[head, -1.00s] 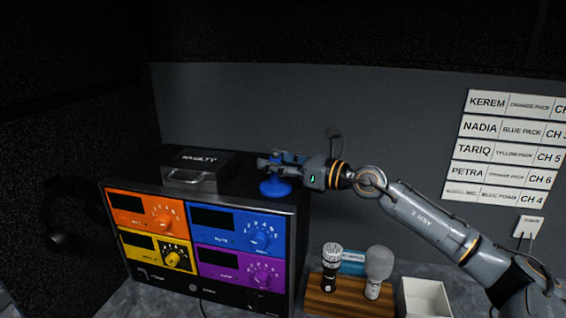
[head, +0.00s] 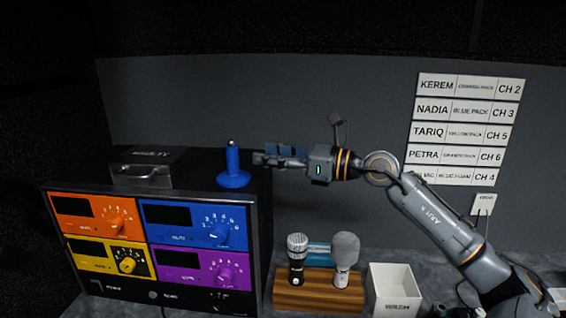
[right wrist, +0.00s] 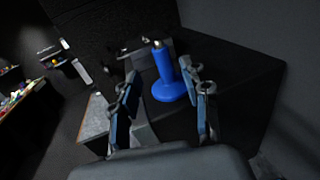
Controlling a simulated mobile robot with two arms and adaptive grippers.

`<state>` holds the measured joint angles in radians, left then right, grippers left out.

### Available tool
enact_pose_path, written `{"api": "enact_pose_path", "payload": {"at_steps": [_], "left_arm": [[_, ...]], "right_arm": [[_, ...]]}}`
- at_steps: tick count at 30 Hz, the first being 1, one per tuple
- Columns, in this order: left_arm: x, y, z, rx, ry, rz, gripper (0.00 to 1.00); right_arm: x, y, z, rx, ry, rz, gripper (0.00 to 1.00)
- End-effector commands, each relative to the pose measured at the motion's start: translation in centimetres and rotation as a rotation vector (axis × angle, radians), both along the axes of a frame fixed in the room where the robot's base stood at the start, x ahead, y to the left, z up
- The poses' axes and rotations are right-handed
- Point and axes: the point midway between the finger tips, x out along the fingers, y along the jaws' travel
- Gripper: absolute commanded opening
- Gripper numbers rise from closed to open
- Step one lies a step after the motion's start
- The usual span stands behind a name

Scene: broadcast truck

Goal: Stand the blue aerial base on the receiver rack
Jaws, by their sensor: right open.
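The blue aerial base (head: 233,172) stands upright on top of the receiver rack (head: 262,190), near the right end of the rack's top. It has a round foot and a post with a small metal tip. My right gripper (head: 262,160) is open and empty just to the right of the post in the head view, apart from it. In the right wrist view the aerial base (right wrist: 170,85) stands ahead of the open fingers (right wrist: 165,100). The rack's front holds orange, blue, yellow and purple receivers with knobs. My left gripper is not in view.
Right of the rack, a wooden stand (head: 316,296) holds two microphones, beside a white bin (head: 393,290). Name labels (head: 466,130) hang on the wall.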

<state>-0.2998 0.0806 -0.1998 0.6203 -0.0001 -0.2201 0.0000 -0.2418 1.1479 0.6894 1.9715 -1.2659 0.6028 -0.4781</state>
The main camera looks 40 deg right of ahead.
Motion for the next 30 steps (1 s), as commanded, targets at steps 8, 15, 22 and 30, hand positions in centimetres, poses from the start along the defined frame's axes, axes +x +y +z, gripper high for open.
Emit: {"api": "enact_pose_path", "payload": {"at_steps": [8,15,22,30], "left_arm": [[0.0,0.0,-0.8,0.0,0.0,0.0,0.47],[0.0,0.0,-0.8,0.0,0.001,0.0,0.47],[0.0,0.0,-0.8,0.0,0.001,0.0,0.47],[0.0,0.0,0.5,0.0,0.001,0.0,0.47]], "right_arm": [[-2.1,-1.0,-0.1,0.001,0.0,0.0,0.47],[-2.2,-1.1,0.0,0.001,0.0,0.0,0.47],[-2.2,-1.1,0.0,0.0,0.0,0.0,0.47],[-2.2,-1.0,1.4,0.0,-0.001,0.0,0.47]]}}
